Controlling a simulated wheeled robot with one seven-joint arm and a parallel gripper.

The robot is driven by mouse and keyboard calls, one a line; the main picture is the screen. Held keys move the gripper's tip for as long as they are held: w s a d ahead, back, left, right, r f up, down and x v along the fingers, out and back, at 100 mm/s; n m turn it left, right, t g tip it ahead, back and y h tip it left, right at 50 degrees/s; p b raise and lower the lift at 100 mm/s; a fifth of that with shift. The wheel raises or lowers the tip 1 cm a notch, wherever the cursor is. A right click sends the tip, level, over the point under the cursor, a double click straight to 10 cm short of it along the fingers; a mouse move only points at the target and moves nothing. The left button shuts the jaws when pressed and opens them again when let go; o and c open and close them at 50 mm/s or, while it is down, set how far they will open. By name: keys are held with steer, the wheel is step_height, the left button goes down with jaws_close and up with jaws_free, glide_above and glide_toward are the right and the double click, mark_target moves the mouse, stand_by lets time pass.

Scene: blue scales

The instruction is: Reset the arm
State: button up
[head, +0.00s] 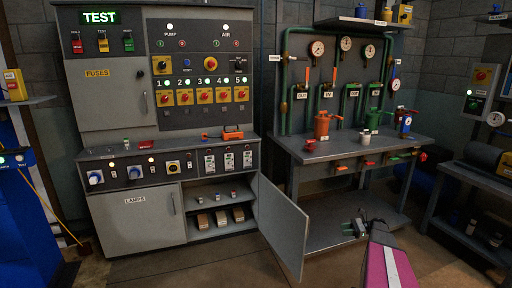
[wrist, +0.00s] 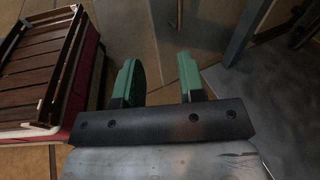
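My gripper (head: 354,228) is at the lower right of the head view, in front of the workbench's lower shelf. In the wrist view its two green fingers (wrist: 158,80) stand apart with nothing between them. The floor shows beyond the fingertips. My arm, with a magenta and white link, comes up from the bottom edge of the head view.
A grey control cabinet (head: 115,102) stands at left. Its lower door (head: 283,226) hangs open towards me, left of my gripper. A workbench (head: 345,149) with gauges and pipes is behind. In the wrist view a slatted wooden thing (wrist: 40,65) lies close at left.

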steer(key=s+a+r+n+g+h, duration=0.2)
steer(key=s+a+n+h, duration=0.3)
steer(key=a, duration=0.5)
steer(key=s+a+r+n+g+h, duration=0.1)
steer(key=s+a+r+n+h, duration=0.15)
steer(key=s+a, duration=0.7)
steer(key=s+a+r+n+t+h, duration=0.2)
steer(key=s+a+r+n+h, duration=0.4)
steer(key=s+a+n+h, duration=0.2)
steer(key=s+a+n, duration=0.1)
steer(key=s+n, duration=0.1)
steer(key=s, duration=0.1)
steer(key=shift+r+h, duration=0.35)
